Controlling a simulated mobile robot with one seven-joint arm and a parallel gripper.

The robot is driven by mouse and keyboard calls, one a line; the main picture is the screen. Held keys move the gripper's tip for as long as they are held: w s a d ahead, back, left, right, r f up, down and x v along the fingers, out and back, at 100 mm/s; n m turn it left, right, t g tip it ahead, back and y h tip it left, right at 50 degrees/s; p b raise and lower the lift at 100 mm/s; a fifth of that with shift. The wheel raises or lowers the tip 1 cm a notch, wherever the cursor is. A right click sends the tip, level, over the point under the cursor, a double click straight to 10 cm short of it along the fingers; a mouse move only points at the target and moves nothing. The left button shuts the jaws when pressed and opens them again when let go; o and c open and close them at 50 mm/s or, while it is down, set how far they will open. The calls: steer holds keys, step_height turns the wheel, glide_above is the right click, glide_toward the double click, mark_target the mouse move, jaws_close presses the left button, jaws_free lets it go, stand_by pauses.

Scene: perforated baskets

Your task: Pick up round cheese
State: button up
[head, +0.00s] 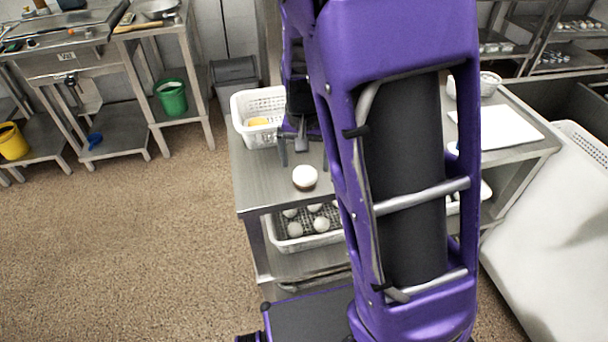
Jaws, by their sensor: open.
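A round white cheese (305,176) with a darker underside sits on the steel table (262,188), near its front edge. My gripper (302,153) is just behind and above the cheese in the picture, pointing down. Its fingers are apart, with nothing seen between them. The cheese looks free of the fingers, but the exact gap cannot be told. My purple arm hides the table to the right of the cheese.
A white perforated basket (240,128) with a yellow item stands at the table's back left. Another basket (290,246) with several round white items is on the shelf below. A white board (498,128) and a white bowl (489,83) lie right of my arm.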

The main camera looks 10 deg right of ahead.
mark_target(305, 173)
steer(key=shift+w+f+b, duration=0.2)
steer(key=shift+f+b, duration=0.3)
steer(key=shift+f, duration=1.75)
